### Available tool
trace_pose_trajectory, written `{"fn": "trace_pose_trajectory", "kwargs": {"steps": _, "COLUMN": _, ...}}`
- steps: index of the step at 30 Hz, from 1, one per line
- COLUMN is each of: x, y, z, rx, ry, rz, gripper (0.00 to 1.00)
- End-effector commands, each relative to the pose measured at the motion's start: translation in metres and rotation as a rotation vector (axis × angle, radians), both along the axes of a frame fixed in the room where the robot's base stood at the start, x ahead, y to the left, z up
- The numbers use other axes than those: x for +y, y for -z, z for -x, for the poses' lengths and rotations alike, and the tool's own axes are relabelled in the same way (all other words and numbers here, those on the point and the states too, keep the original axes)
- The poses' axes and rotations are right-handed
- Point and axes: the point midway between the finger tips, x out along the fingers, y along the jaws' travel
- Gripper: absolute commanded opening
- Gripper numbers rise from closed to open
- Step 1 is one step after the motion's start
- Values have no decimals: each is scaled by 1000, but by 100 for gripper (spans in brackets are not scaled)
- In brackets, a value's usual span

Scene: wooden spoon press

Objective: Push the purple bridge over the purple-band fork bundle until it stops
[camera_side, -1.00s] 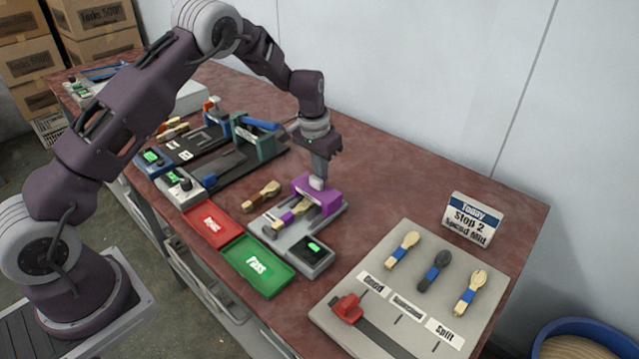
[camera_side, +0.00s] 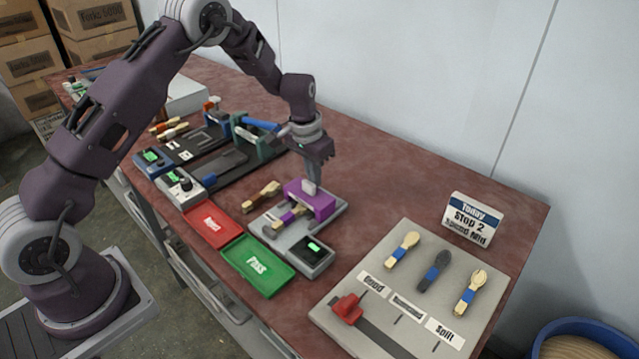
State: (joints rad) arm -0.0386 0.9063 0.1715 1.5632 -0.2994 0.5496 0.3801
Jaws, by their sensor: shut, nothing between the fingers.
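The purple bridge (camera_side: 311,199) stands on the light grey fixture (camera_side: 334,219), over the far part of the purple-band fork bundle (camera_side: 287,218). The bundle's near end sticks out at the bridge's left side; the rest is hidden under the bridge. My gripper (camera_side: 310,189) is shut and empty, pointing down with its tips at the top of the bridge, on its far side. I cannot tell if the tips touch the bridge.
A dark display unit (camera_side: 312,251) with a green screen sits at the fixture's near end. A red tray (camera_side: 212,225) and a green tray (camera_side: 257,264) lie to the left. Another bundle (camera_side: 262,195) lies behind the fixture. A sample board (camera_side: 420,290) is at the right.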

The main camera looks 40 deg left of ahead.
Motion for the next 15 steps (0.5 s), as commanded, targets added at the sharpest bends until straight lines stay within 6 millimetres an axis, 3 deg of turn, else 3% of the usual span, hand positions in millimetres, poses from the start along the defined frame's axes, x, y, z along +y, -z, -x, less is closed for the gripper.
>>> {"fn": "trace_pose_trajectory", "kwargs": {"steps": 15, "x": 0, "y": 0, "z": 13, "rx": 1, "ry": -1, "rz": 0, "gripper": 0}}
